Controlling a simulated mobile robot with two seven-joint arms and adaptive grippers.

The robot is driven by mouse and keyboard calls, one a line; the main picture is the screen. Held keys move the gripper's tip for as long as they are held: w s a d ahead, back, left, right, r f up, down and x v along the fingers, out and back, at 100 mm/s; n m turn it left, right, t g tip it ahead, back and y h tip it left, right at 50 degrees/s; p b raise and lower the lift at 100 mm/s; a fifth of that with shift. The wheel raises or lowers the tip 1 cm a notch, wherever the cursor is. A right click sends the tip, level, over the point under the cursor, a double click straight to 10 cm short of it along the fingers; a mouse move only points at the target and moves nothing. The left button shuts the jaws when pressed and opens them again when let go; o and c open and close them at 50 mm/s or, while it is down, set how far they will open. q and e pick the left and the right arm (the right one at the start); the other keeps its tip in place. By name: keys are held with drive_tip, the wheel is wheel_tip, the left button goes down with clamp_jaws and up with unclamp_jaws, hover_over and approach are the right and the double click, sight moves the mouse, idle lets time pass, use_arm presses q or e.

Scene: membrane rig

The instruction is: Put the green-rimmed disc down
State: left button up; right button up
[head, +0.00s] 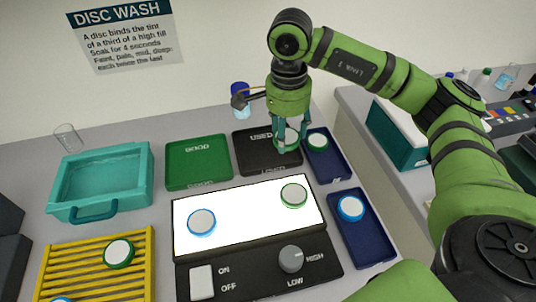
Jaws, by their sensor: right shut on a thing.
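My right gripper (288,146) points down over the black tray marked "USED" (249,160). It is shut on a green-rimmed disc (291,135), which is partly hidden by the fingers. I cannot tell whether this disc touches the tray. Other green-rimmed discs lie in the far navy tray (313,168), on the lit white panel (247,228) at its right side, and on the yellow rack (99,232). My left gripper is not in view.
A green tray marked "GOOD" (198,160) stands empty left of the black tray. Blue-rimmed discs lie on the lit panel (201,222) and in the near navy tray (351,208). A teal basin (98,212) and a clear glass (67,137) stand at left.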

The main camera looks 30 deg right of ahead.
drive_tip(key=w+d+m+b, duration=0.1)
drive_tip(key=d+m+b, duration=0.2)
drive_tip(key=d+m, duration=0.5)
drive_tip(key=m+p, duration=0.2)
drive_tip(key=m, duration=0.6)
hover_over(266, 150)
drive_tip(key=f, duration=0.5)
drive_tip(key=shift+s+d+f, duration=0.15)
drive_tip(key=shift+d+f, duration=0.1)
drive_tip(key=shift+f, duration=0.1)
drive_tip(key=shift+a+f, duration=0.2)
drive_tip(key=shift+f, duration=0.3)
wheel_tip(266, 150, down, 3)
drive_tip(key=shift+f+p, duration=0.15)
drive_tip(key=shift+p, duration=0.3)
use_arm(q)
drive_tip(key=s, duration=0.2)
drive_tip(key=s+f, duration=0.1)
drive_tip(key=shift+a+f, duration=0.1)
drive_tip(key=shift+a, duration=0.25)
use_arm(e)
drive_tip(key=shift+w+f, duration=0.15)
drive_tip(key=shift+w, duration=0.05)
